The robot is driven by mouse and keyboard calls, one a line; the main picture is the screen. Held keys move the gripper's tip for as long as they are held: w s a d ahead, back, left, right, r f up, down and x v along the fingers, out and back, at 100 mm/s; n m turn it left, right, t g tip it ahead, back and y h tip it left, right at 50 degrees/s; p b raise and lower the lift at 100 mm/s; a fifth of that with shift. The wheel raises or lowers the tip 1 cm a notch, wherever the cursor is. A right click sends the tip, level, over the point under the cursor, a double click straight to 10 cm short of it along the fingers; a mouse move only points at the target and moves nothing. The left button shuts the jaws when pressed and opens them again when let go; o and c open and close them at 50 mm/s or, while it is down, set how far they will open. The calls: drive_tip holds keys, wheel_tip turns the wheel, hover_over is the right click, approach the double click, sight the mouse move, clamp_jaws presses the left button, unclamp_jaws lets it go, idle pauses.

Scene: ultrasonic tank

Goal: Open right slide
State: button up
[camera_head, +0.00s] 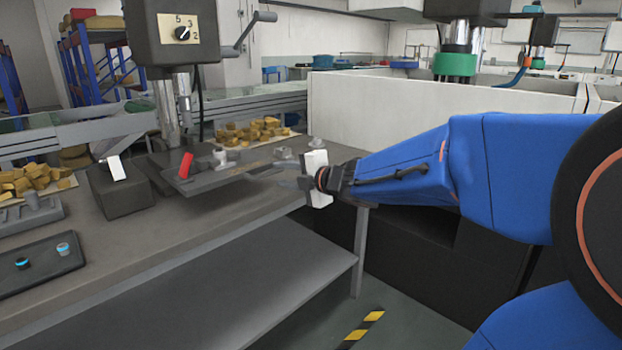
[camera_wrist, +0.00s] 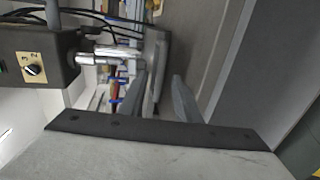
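A dark grey drill-press table plate (camera_head: 215,174) stands on the workbench, with a red handle (camera_head: 187,165) at its left and a small grey clamp-like piece (camera_head: 282,153) near its right end. I cannot tell which part is the right slide. My gripper (camera_head: 268,173) reaches in from the right, at the plate's right end. In the wrist view my gripper (camera_wrist: 163,92) shows two grey fingers apart, with nothing clearly held. A grey plate edge (camera_wrist: 157,50) lies beyond and partly between them. Whether a finger touches it cannot be told.
The drill press head (camera_head: 172,32) with its crank hangs above the plate; it also shows in the wrist view (camera_wrist: 38,62). Yellow blocks (camera_head: 250,130) lie behind. A dark tray (camera_head: 42,263) with two small parts is at the front left. A white tank wall (camera_head: 440,115) stands behind my arm.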

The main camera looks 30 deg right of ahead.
drive_tip(key=v, duration=1.1)
drive_tip(key=d+r+m+t+h, duration=0.1)
drive_tip(key=d+m+h, duration=0.55)
drive_tip(key=m, duration=0.25)
drive_tip(key=s+f+m+g+h, duration=0.3)
drive_tip(key=s+f+m, duration=0.2)
drive_tip(key=m, duration=0.2)
drive_tip(key=s+a+f+m+g+y, duration=0.2)
drive_tip(key=s+a+f+g, duration=0.2)
drive_tip(key=s+f, duration=0.3)
drive_tip(key=s+a+f+m+g+y, duration=0.2)
drive_tip(key=s+a+f, duration=0.4)
drive_tip(key=s, duration=0.4)
drive_tip(key=shift+a+f+m+g+y, duration=0.35)
drive_tip(key=shift+a+m+g, duration=0.2)
drive_tip(key=shift+m+g, duration=0.35)
drive_tip(key=shift+s, duration=0.1)
